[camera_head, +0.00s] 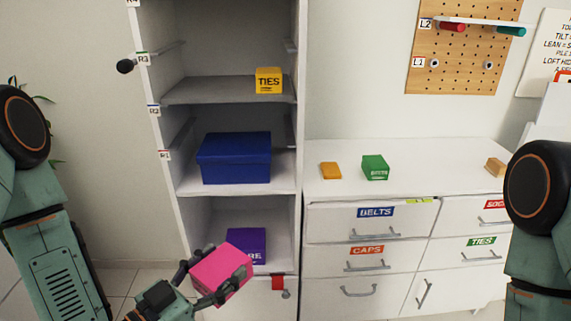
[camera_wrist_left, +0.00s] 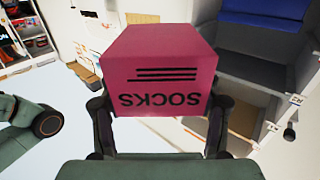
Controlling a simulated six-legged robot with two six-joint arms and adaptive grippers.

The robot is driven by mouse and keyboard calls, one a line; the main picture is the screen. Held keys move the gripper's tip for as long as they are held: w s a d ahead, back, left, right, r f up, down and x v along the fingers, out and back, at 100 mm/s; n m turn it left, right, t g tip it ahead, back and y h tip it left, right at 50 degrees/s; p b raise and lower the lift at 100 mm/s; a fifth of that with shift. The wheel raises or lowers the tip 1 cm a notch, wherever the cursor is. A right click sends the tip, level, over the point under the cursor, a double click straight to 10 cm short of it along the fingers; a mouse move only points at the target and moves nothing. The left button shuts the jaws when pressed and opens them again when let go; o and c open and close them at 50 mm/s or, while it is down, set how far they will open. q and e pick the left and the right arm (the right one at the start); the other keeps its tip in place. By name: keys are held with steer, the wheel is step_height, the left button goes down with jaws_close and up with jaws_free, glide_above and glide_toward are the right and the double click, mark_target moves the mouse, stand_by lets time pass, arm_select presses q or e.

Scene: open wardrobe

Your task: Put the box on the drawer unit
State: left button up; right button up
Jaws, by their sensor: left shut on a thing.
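My left gripper (camera_head: 205,284) is shut on a pink box (camera_head: 221,273) in front of the wardrobe's lower part. In the left wrist view the pink box (camera_wrist_left: 160,75) reads SOCKS, upside down, between the two fingers (camera_wrist_left: 160,125). The white drawer unit (camera_head: 440,163) stands to the right of the wardrobe. On its top are a flat orange block (camera_head: 330,171), a green box (camera_head: 375,168) and a tan box (camera_head: 495,167). My right arm shows at the right edge; its gripper is out of view.
The open wardrobe (camera_head: 300,150) holds a yellow TIES box (camera_head: 268,80), a large blue box (camera_head: 234,158) and a purple box (camera_head: 246,246) on its shelves. A pegboard (camera_head: 470,60) hangs above the drawer unit. The top is clear between the green and tan boxes.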

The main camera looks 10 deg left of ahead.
arm_select(q)
steer(key=d+r+m+g+h, duration=0.7)
steer(key=d+m+g+h, duration=0.15)
steer(key=d, duration=0.35)
steer(key=shift+w+d+f+m+g+y, duration=0.15)
steer(key=shift+w+f+m+g, duration=0.5)
steer(key=shift+m+g, duration=1.3)
steer(key=shift+w+d+f+m+g+y, duration=0.25)
steer(key=shift+f+m+g, duration=0.7)
steer(key=shift+g, duration=2)
steer(key=shift+w+d+f+m+g+y, duration=0.1)
steer(key=shift+w+f+m+g, duration=0.6)
steer(key=shift+m+g, duration=1.2)
steer(key=shift+s+f+n+g, duration=0.15)
steer(key=shift+n+g, duration=0.4)
steer(key=shift+f, duration=0.1)
